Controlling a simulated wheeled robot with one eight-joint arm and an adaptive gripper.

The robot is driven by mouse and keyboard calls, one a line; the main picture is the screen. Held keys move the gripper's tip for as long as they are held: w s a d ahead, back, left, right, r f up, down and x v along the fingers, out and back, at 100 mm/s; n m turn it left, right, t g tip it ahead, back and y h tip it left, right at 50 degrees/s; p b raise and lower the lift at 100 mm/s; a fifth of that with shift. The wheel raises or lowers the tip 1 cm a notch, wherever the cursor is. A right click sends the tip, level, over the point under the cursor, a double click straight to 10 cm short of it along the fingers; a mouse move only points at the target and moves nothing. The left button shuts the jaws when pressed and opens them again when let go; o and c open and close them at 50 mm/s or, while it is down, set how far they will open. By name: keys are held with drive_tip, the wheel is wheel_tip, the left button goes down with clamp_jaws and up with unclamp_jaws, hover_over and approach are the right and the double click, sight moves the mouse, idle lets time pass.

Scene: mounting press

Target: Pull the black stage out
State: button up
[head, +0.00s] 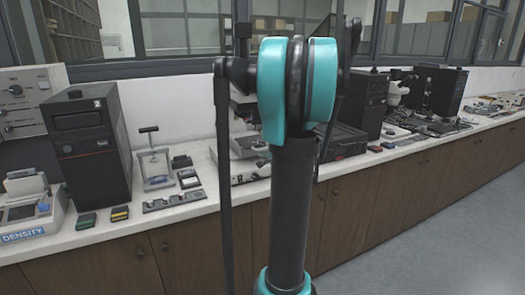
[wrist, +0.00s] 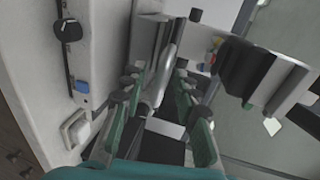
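My gripper (wrist: 157,76) shows in the wrist view with its green, black-jointed fingers spread apart. A light grey bar-like part (wrist: 172,52) of the equipment lies ahead of and between the fingertips; I cannot tell whether they touch it. A black block with a grey plate (wrist: 265,75) is to the right of the fingers and may belong to the press. I cannot pick out the black stage with certainty. In the head view my arm covers the middle, and only parts of a light machine (head: 246,147) show behind it.
A white bench (head: 95,235) runs along the wall and windows. A black tower (head: 88,145), a small hand press (head: 153,165) and a density meter (head: 25,210) stand left. Another black tower (head: 368,105) and a microscope (head: 397,92) stand right. The floor (head: 450,235) at right is clear.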

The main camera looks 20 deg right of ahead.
drive_tip(key=v, duration=1.1)
drive_tip(key=shift+s, duration=0.35)
drive_tip(key=shift+a, duration=0.1)
drive_tip(key=s+a+f+n+g+y, duration=0.1)
drive_tip(key=a+f+n+g+y, duration=0.35)
drive_tip(key=a, duration=0.75)
drive_tip(key=s+a+f+n+g+h, duration=0.1)
drive_tip(key=s+a+f+n+g, duration=0.1)
drive_tip(key=s+a+f+n, duration=0.4)
drive_tip(key=s+a+f+n+g+h, duration=0.1)
drive_tip(key=s+a+f+n+g, duration=0.2)
drive_tip(key=f, duration=0.4)
drive_tip(key=s+f+n+g+h, duration=0.1)
drive_tip(key=s+f+n+h, duration=0.2)
drive_tip(key=s, duration=0.5)
wheel_tip(320, 180, down, 2)
drive_tip(key=shift+a+f+n+g, duration=0.1)
drive_tip(key=shift+a+n+g, duration=0.25)
drive_tip(key=shift+n, duration=0.2)
